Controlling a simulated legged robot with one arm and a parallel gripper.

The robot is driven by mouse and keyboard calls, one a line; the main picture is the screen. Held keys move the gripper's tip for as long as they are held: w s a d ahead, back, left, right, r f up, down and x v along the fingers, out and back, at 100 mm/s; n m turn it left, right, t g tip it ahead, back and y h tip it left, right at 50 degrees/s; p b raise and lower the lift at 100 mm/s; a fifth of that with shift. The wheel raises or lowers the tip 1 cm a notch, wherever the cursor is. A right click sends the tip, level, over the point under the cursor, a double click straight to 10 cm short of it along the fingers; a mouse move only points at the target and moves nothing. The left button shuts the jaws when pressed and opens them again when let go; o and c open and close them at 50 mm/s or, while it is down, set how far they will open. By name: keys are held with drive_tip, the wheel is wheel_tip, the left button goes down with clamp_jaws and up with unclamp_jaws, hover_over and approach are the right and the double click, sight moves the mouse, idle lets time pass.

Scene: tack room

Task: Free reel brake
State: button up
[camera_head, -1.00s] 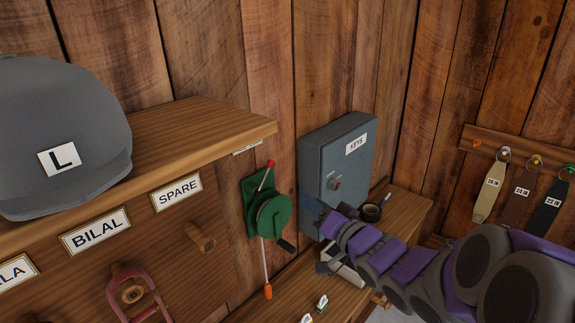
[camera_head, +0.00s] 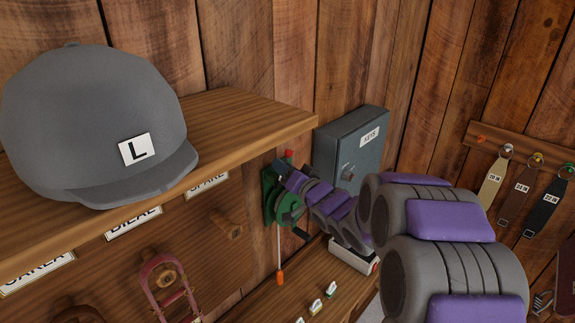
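The green reel (camera_head: 288,212) is mounted on the wooden wall below the shelf end. Its red-tipped brake lever (camera_head: 288,154) shows just above my gripper, with most of the lever hidden behind it. A dark crank handle (camera_head: 300,233) sticks out at the reel's lower right. A cord with an orange end (camera_head: 280,278) hangs straight down from the reel. My gripper (camera_head: 283,167) is at the top of the reel, close to the red tip. I cannot tell whether it touches the lever, and its fingers are too small and covered to read.
The shelf (camera_head: 240,118) with a grey cap (camera_head: 95,125) juts out at the left, near my gripper. A grey KEYS box (camera_head: 368,155) is behind my arm. Small labelled items (camera_head: 316,306) stand on the bench (camera_head: 285,302). Straps (camera_head: 515,195) hang at the right.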

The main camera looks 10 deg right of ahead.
drive_tip(key=shift+w+a, duration=0.65)
drive_tip(key=shift+a, duration=0.3)
drive_tip(key=shift+w+f, duration=0.1)
drive_tip(key=shift+w, duration=0.2)
drive_tip(key=d, duration=0.2)
drive_tip(key=w+d, duration=0.1)
drive_tip(key=d, duration=0.2)
drive_tip(key=shift+w+d, duration=0.1)
drive_tip(key=shift+w, duration=0.05)
drive_tip(key=shift+a, duration=1.3)
drive_tip(key=shift+c, duration=1.1)
drive_tip(key=shift+a, duration=0.2)
drive_tip(key=shift+c, duration=0.7)
drive_tip(key=shift+d, duration=0.5)
clamp_jaws()
